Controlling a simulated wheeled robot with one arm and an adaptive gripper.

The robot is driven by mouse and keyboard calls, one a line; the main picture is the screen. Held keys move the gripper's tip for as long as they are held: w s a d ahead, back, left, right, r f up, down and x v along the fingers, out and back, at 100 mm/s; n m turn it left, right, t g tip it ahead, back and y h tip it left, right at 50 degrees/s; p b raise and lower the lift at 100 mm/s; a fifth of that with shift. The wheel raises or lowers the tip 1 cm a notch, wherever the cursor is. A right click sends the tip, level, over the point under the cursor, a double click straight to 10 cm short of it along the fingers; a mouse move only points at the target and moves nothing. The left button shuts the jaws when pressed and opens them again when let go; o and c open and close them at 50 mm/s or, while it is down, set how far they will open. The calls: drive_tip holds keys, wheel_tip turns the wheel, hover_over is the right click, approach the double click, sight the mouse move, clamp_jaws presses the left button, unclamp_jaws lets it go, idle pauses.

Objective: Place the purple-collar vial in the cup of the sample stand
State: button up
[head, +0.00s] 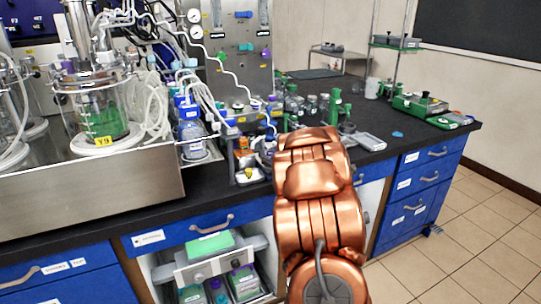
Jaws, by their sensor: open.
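My copper arm (318,210) reaches forward over the bench front. Its links hide whatever lies beyond them, and my gripper does not show. A small metal stand (243,172) with yellow and orange parts is on the bench just left of the arm. I cannot tell whether it is the sample stand, and no cup shows clearly. Purple-topped containers show in the open lower compartment (241,276). A small purple item (272,98) is at the back of the bench. I cannot tell which of these, if any, is the purple-collar vial.
A glass bioreactor (95,115) with green liquid and looping tubes stands on a steel-fronted platform (90,205) at left. Green racks and small bottles crowd the bench behind the arm. Floor is free at right.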

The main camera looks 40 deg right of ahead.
drive_tip(key=shift+r, duration=0.15)
drive_tip(key=b+v, duration=0.1)
drive_tip(key=v, duration=1.1)
drive_tip(key=shift+b, duration=0.4)
